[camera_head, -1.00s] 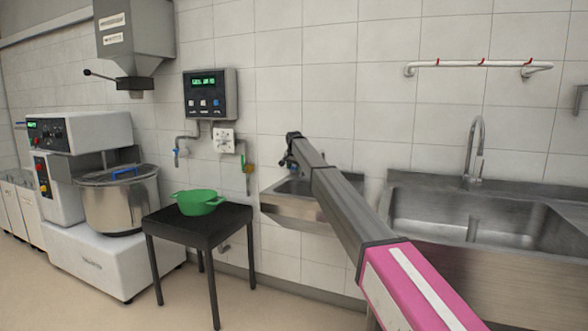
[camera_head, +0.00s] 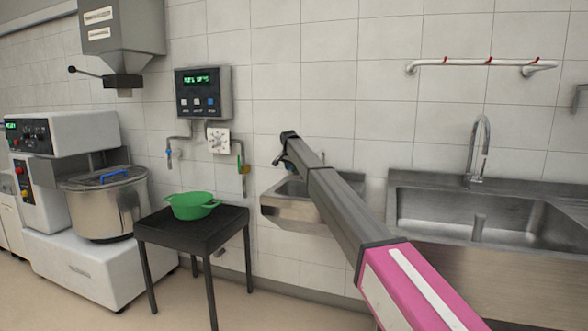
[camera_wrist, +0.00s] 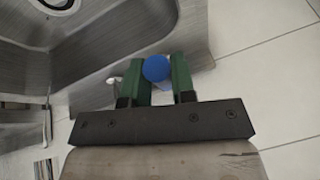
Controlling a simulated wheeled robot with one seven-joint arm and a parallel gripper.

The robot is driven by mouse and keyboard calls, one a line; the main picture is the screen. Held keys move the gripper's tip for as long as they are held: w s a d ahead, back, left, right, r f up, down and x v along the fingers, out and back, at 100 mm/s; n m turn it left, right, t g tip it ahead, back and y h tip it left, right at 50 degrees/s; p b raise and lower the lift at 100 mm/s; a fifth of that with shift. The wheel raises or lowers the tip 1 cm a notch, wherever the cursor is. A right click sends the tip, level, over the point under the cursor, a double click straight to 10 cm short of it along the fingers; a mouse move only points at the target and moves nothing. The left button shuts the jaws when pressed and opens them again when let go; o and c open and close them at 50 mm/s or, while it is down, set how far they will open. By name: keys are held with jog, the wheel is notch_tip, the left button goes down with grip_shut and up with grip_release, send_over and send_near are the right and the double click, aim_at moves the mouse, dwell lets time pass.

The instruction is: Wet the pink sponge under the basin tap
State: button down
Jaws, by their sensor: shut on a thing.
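My gripper (camera_wrist: 162,72) shows in the wrist view with its two green fingers closed around a small round blue thing (camera_wrist: 156,68). I cannot tell what the blue thing belongs to. In the head view my arm reaches over a small steel wall basin (camera_head: 285,212), and my gripper (camera_head: 282,160) is a small dark shape above its left part, mostly hidden behind my wrist. Steel basin surface (camera_wrist: 90,45) with a drain lies at the upper left of the wrist view. The basin's tap is not clearly visible. I see no pink sponge in either current view.
A large steel sink (camera_head: 480,218) with a gooseneck tap (camera_head: 481,150) stands at the right. A black table (camera_head: 185,235) holds a green pot (camera_head: 193,206). A mixer (camera_head: 100,200) stands at the left. A control panel (camera_head: 203,92) and pipes with levers are on the wall.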

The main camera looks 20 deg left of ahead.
dwell(0.3)
jog(key=c, duration=1)
grip_release()
jog(key=shift+o, duration=0.2)
jog(key=v, duration=1)
jog(key=shift+s+r, duration=0.15)
jog(key=shift+r, duration=0.2)
